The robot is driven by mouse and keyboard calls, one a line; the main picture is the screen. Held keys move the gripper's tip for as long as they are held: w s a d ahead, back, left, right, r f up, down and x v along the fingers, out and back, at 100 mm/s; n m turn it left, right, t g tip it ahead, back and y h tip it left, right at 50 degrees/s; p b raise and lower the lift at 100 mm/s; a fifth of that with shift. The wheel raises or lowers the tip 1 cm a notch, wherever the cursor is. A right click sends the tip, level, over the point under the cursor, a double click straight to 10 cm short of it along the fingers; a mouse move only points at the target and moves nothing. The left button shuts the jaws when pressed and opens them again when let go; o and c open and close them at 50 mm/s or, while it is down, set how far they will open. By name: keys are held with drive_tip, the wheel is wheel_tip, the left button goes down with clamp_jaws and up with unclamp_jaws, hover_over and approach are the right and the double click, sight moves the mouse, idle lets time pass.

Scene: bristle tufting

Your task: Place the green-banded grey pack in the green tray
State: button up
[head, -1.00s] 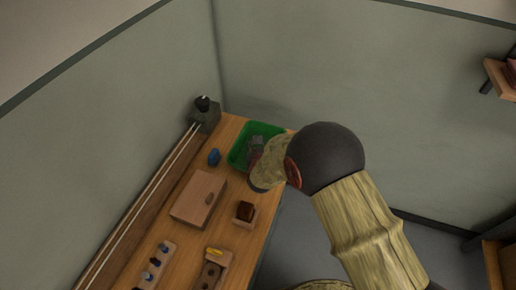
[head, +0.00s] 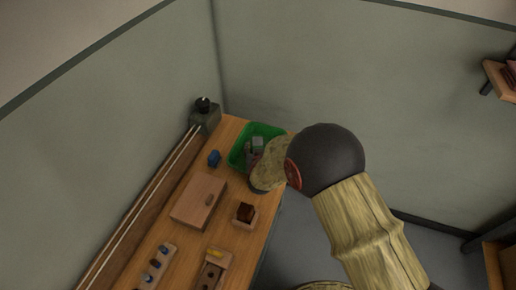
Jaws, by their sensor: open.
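The green tray (head: 268,129) stands at the far end of the wooden bench. A small grey block, likely the grey pack (head: 257,142), shows within the tray's outline; its green band is too small to make out. My gripper (head: 251,157) is open over the near part of the tray, just beside the grey block. My wrist hides the tray's right side and part of the fingers. I cannot tell whether a finger still touches the pack.
A blue object (head: 214,158) lies left of the tray. A wooden box (head: 199,199) and a small holder with a dark brown block (head: 245,213) stand nearer. Long rods run along the left edge.

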drive_tip(key=p+v, duration=0.3)
drive_tip(key=v, duration=0.7)
drive_tip(key=shift+s+r, duration=0.5)
drive_tip(key=shift+s, duration=0.4)
drive_tip(key=s+d+r+g+y, duration=0.1)
drive_tip(key=s+d+r+g, duration=0.2)
drive_tip(key=r, duration=0.7)
drive_tip(key=s+d+r+y, duration=0.1)
drive_tip(key=s+d+r, duration=0.3)
drive_tip(key=r, duration=0.6)
drive_tip(key=s+d+r+g+h, duration=0.1)
drive_tip(key=s+d+r, duration=0.2)
drive_tip(key=s+d, duration=0.3)
drive_tip(key=s+d+r+g+h, duration=0.1)
drive_tip(key=s+d+r, duration=0.3)
drive_tip(key=s, duration=1)
drive_tip(key=shift+s+d+g, duration=0.2)
drive_tip(key=shift+d+g, duration=0.6)
drive_tip(key=shift+d, duration=0.4)
